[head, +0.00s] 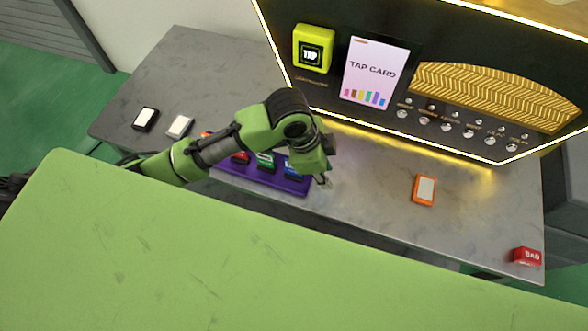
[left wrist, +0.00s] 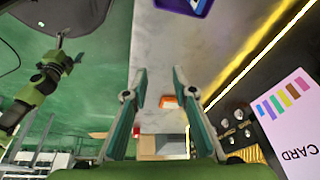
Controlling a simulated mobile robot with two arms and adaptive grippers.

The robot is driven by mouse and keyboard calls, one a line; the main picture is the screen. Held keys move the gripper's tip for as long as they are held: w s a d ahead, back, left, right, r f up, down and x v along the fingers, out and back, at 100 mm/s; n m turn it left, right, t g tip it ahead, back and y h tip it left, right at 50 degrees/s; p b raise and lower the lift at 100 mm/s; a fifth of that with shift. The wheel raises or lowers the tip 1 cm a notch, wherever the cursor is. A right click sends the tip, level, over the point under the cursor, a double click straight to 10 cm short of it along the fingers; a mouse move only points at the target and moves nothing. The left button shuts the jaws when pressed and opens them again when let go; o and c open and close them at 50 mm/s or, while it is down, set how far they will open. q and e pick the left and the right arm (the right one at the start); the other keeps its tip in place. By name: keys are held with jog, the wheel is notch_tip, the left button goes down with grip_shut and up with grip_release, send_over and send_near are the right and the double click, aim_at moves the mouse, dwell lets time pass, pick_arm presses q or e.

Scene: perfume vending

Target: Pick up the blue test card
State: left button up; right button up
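The blue test card (head: 292,169) stands at the right end of a purple holder (head: 290,187) on the grey table in the head view, partly hidden by my left arm. The holder's end, with some blue on it, shows at the top edge of the left wrist view (left wrist: 186,6). My left gripper (head: 322,180) is just right of the blue card. Its fingers (left wrist: 160,72) are spread apart with nothing between them. A green arm with my right gripper (left wrist: 68,58) appears small at the left of the left wrist view; its finger state is unclear.
Red (head: 240,157) and green (head: 265,160) cards share the holder. Black (head: 145,119) and white (head: 180,126) cards lie left; an orange one (head: 425,189) lies right. The vending machine (head: 440,60) stands behind. A red block (head: 526,257) sits at the right corner.

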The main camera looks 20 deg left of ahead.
pick_arm(q)
jog(key=w+a+r+m+g+y, duration=0.1)
jog(key=w+a+r+m+y, duration=0.25)
jog(key=a, duration=0.65)
send_near(294, 174)
jog(key=shift+w+a, duration=0.45)
jog(key=shift+a, duration=0.05)
jog(key=f, duration=0.5)
jog(key=shift+s+d+f, duration=0.1)
jog(key=shift+d+f, duration=0.2)
jog(key=shift+d, duration=0.1)
grip_shut()
